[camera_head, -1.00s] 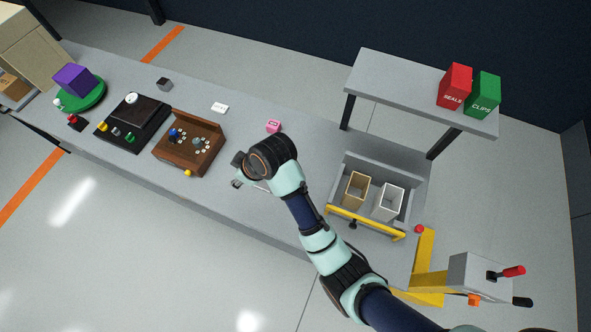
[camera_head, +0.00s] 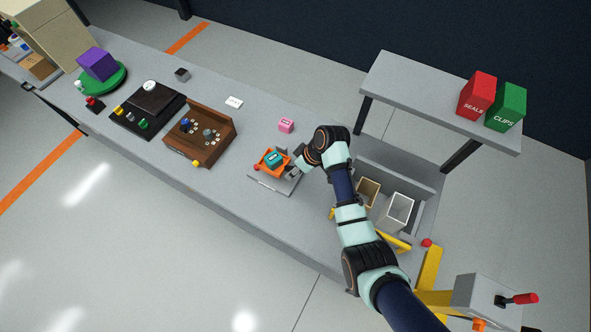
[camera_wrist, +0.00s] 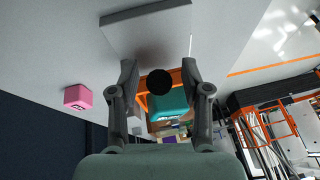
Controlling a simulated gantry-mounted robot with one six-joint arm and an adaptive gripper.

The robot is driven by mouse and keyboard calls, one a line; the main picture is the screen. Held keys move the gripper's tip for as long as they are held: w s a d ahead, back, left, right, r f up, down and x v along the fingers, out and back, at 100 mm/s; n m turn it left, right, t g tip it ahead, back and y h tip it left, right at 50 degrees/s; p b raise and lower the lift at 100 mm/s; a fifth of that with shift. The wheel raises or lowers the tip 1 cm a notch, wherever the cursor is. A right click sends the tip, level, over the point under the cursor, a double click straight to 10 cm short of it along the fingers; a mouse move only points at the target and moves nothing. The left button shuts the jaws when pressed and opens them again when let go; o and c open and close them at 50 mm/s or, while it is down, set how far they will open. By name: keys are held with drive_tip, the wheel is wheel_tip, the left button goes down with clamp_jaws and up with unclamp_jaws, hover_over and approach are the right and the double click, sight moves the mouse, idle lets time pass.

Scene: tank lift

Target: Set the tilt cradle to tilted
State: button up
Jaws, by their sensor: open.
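The tilt cradle is an orange tray (camera_head: 262,168) on a grey base plate (camera_head: 271,183), with a teal block (camera_head: 274,160) in it. My gripper (camera_head: 295,170) is at the right side of the cradle, pointing towards it. In the wrist view my gripper (camera_wrist: 159,70) is open, its two fingers apart. A round black knob (camera_wrist: 159,82) shows between the fingers, in front of the orange cradle (camera_wrist: 176,77) and teal block (camera_wrist: 170,104). I cannot tell whether the fingers touch anything. The cradle's exact angle is hard to tell.
A pink block (camera_head: 286,125) stands behind the cradle. A wooden box with dials (camera_head: 200,134) is to the left. A grey bin (camera_head: 415,174) with two containers lies right, partly behind my arm. A raised shelf (camera_head: 430,95) stands at back right.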

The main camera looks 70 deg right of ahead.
clamp_jaws()
